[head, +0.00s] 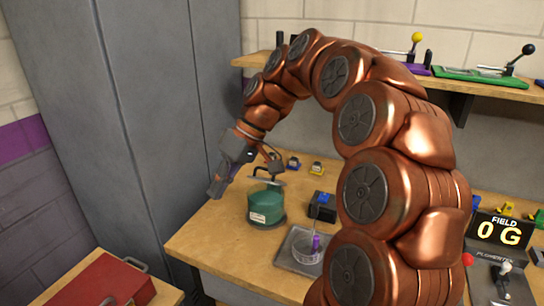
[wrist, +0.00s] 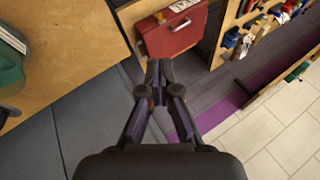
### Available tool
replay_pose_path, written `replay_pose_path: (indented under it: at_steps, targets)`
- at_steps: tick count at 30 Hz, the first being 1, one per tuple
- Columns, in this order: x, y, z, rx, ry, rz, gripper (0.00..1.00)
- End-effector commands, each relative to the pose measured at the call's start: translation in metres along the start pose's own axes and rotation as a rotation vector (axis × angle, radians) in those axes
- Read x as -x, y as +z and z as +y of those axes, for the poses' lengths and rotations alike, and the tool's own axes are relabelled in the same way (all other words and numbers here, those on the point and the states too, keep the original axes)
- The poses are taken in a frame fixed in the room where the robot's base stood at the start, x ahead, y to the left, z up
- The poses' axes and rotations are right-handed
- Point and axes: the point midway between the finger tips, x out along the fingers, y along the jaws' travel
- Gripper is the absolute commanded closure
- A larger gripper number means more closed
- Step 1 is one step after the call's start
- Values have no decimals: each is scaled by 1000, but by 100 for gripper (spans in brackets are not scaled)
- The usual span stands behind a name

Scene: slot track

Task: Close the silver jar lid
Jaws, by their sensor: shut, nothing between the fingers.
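A teal jar (head: 266,207) with a pale label stands on the wooden table. A silver lid (head: 265,181) with a dark handle shows at its top; I cannot tell whether it is seated or raised at one side. My gripper (head: 216,188) is to the left of the jar, apart from it, near the table's left edge and pointing down. In the wrist view its fingertips (wrist: 158,68) are together with nothing between them. Part of the teal jar (wrist: 8,68) shows at the left edge there; the lid cannot be made out in that view.
A grey tray (head: 287,262) with a clear dish (head: 307,248) sits right of the jar, near a black box with a blue top (head: 322,204). A grey cabinet (head: 150,120) rises behind my gripper. A red case (head: 103,283) lies at lower left. A shelf (head: 480,88) hangs above.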

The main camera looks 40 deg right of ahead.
Motion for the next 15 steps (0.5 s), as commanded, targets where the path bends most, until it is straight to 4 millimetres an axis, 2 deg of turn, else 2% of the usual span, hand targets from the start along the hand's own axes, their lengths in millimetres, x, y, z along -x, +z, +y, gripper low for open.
replay_pose_path:
  at_steps: [1,3,7,10,15]
  targets:
    - [16,-12,16,7,-17,38,100]
    - [37,-24,36,32,-33,92,100]
    - [77,-37,78,73,-48,191,100]
    - [107,-40,113,101,-42,267,100]
    - [151,-29,172,141,-4,372,100]
